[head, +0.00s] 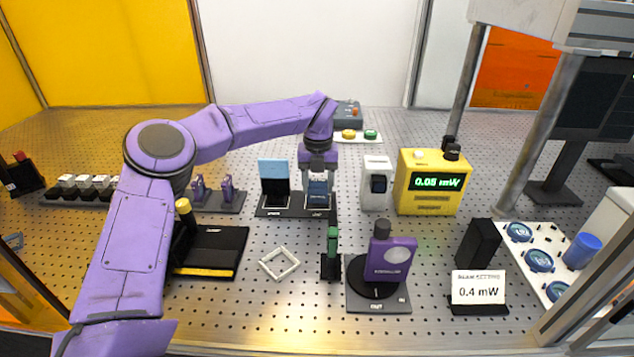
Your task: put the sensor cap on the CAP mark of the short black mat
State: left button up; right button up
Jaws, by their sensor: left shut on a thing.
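My left gripper (318,178) points down over the right end of the short black mat (297,212). It is shut on a small dark blue piece, which I take to be the sensor cap (318,190). The cap is at or just above the mat, by the small white lettering at the mat's right front; I cannot tell whether it touches. The lettering is too small to read surely. A light blue and black upright piece (274,180) stands on the left half of the same mat. My right gripper is not in view.
A white box with a black front (376,182) and a yellow meter (429,182) reading 0.05 mW stand to the right. A purple device (390,258) sits on a grey base in front. A white square frame (279,263) lies on the perforated table, with bare table around it.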

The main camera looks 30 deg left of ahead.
pick_arm(q)
jog(key=shift+f+b, duration=0.3)
dwell(0.5)
jog(key=o, duration=1)
jog(key=shift+r, duration=0.1)
jog(key=shift+a+r+p, duration=0.1)
jog(key=shift+r+p, duration=2.75)
jog(key=shift+r, duration=0.6)
jog(key=shift+f, duration=0.1)
